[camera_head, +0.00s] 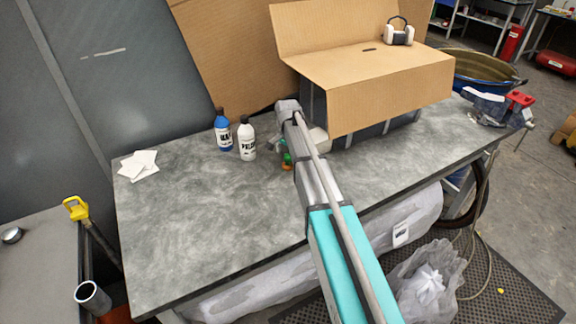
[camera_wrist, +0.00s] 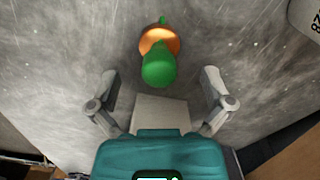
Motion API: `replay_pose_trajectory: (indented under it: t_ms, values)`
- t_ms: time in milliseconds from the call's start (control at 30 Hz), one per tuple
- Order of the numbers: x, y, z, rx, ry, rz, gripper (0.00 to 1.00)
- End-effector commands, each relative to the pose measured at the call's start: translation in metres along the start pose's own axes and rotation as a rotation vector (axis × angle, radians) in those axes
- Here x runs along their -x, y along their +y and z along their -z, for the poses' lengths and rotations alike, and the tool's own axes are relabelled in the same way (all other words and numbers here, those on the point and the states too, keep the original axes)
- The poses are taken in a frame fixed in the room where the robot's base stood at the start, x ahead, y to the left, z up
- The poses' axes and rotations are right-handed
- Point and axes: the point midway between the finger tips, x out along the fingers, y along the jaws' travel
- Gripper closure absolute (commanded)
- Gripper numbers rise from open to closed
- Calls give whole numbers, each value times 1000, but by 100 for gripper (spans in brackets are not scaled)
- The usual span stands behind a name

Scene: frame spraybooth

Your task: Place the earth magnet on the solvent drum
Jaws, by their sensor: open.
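A small object with an orange, copper-like body and green parts, which may be the earth magnet (camera_wrist: 160,42), lies on the grey table. In the head view it shows small (camera_head: 287,160) beside the end of my arm. My gripper (camera_wrist: 159,76) is open above the table. In the wrist view the green part is between the fingertips and the orange part lies beyond them. I cannot tell whether a finger touches it. A blue-rimmed drum (camera_head: 492,84), possibly the solvent drum, stands behind the table at the right, partly hidden by a cardboard box.
On the table (camera_head: 190,235) are a blue bottle (camera_head: 223,135), a white bottle (camera_head: 246,141), white papers (camera_head: 139,165) and a red-and-grey vise (camera_head: 500,106).

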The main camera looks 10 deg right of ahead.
Motion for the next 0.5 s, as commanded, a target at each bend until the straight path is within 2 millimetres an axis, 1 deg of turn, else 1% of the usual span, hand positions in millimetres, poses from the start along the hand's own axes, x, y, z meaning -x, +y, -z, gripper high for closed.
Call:
replay_pose_trajectory:
  t_ms: [33,100,333,500]
  values:
    - [-8,0,0,0,0,0,0]
    - [-14,0,1,0,0,0,0]
    - [-30,1,1,-1,0,0,0]
    - [-38,1,2,-1,0,0,0]
